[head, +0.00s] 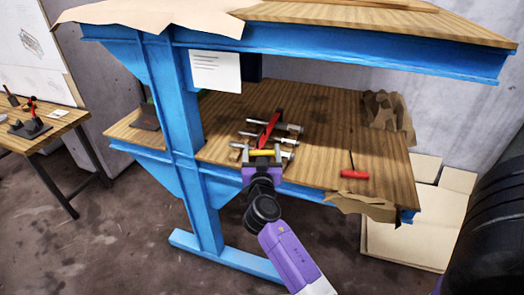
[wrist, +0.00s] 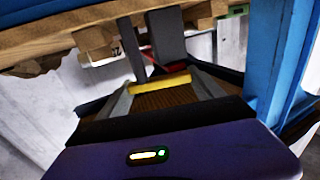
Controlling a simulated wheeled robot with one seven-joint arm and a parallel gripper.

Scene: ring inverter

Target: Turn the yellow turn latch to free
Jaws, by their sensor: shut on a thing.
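The yellow turn latch (head: 262,152) is a short yellow bar at the front of a metal fixture on the wooden shelf of the blue bench. In the wrist view the yellow latch (wrist: 160,82) lies crosswise between my two grey fingers. My gripper (head: 262,160) has come to it from the front, and its fingers (wrist: 162,88) are shut on the latch's two ends. The latch's mount and its turn mark are too small or hidden to read.
Behind the latch are a red handle (head: 270,128) and several silver bars. A red tool (head: 355,174) lies on the shelf to the right. A blue post (head: 178,100) stands to the left. The upper shelf (head: 400,25) overhangs the fixture. Brown paper (head: 385,112) lies at the back right.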

